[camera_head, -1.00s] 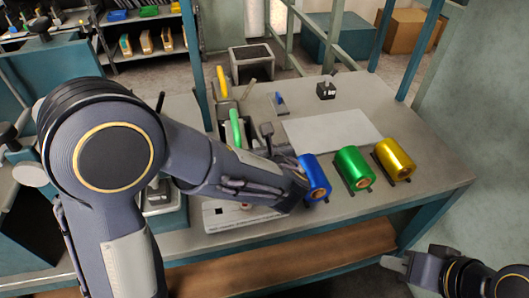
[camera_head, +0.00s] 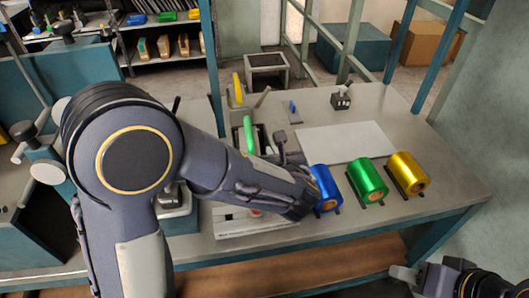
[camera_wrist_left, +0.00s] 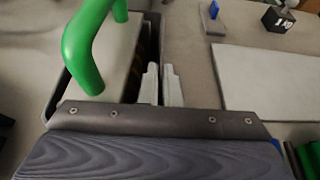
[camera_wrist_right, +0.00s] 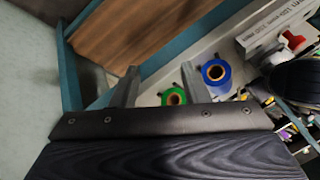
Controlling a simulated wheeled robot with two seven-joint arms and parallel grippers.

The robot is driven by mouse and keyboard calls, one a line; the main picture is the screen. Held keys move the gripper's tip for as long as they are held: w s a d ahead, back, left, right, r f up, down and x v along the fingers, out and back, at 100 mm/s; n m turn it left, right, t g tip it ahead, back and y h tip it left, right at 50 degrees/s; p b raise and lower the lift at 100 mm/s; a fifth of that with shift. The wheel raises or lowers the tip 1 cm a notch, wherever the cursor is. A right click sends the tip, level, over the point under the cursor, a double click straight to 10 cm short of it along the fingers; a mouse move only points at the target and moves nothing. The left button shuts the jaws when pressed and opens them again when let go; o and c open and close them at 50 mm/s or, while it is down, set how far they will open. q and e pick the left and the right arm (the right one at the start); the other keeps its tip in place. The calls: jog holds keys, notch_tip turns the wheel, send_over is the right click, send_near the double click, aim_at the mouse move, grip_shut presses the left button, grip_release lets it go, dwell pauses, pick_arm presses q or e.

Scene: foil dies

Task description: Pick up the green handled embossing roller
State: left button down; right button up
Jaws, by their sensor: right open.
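The green-handled embossing roller's green handle (camera_head: 248,135) stands up at the left part of the workbench, in front of a yellow handle. In the left wrist view the handle (camera_wrist_left: 85,60) arches at upper left above a grey body in a dark-edged holder. My left gripper (camera_wrist_left: 161,70) is to the right of the handle, apart from it, its two fingers close together with nothing seen between them. In the head view my left arm hides part of the holder. My right gripper (camera_wrist_right: 158,75) is open and empty, off the bench's front right.
A yellow handle (camera_head: 238,88) and a small black block (camera_head: 341,98) are further back.

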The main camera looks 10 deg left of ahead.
jog(key=w+a+r+n+g, duration=0.2)
jog(key=w+r, duration=0.6)
jog(key=w, duration=0.2)
notch_tip(320, 180, up, 6)
jog(key=n+t+h, duration=0.1)
jog(key=n+h, duration=0.3)
send_over(248, 129)
jog(key=s, duration=0.4)
jog(key=x, duration=1.1)
jog(key=shift+w+f, duration=0.1)
jog(key=shift+w, duration=0.1)
jog(key=shift+c, duration=0.2)
grip_shut()
